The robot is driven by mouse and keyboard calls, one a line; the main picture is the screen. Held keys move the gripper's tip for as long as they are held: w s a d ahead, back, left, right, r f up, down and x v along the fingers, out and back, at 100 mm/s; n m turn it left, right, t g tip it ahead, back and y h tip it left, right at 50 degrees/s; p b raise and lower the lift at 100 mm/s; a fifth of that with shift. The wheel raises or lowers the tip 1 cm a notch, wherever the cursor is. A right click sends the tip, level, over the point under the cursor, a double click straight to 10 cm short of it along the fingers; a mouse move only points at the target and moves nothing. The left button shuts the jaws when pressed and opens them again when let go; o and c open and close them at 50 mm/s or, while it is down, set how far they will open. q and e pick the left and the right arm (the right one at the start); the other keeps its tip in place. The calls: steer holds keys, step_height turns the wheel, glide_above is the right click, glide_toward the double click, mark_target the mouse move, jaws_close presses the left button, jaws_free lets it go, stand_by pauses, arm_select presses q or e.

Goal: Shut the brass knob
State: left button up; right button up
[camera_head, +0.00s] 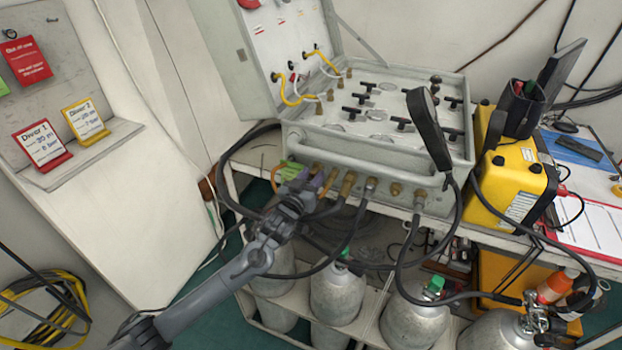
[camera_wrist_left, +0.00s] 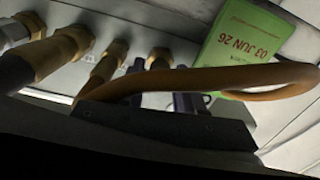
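The grey air panel case (camera_head: 375,160) has a row of brass fittings along its front face. A short brass fitting (camera_head: 395,189) without a hose sits right of the middle; I cannot tell for sure which brass piece is the knob. My left gripper (camera_head: 312,182) is at the left end of this row, close in front of the fittings. In the left wrist view, brass fittings (camera_wrist_left: 110,62) show beyond the dark gripper body, and an orange-brown hose (camera_wrist_left: 235,78) crosses in front of the fingers. The fingers are mostly hidden, so their opening and any contact are unclear. My right gripper is not in view.
Black hoses (camera_head: 405,262) loop below the panel. Grey cylinders (camera_head: 337,292) stand on the shelf underneath. A green tag (camera_wrist_left: 248,45) hangs beside the fittings. A yellow case (camera_head: 515,175) stands right of the panel. The open lid rises at the back left.

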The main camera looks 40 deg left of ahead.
arm_select(q)
jaws_close()
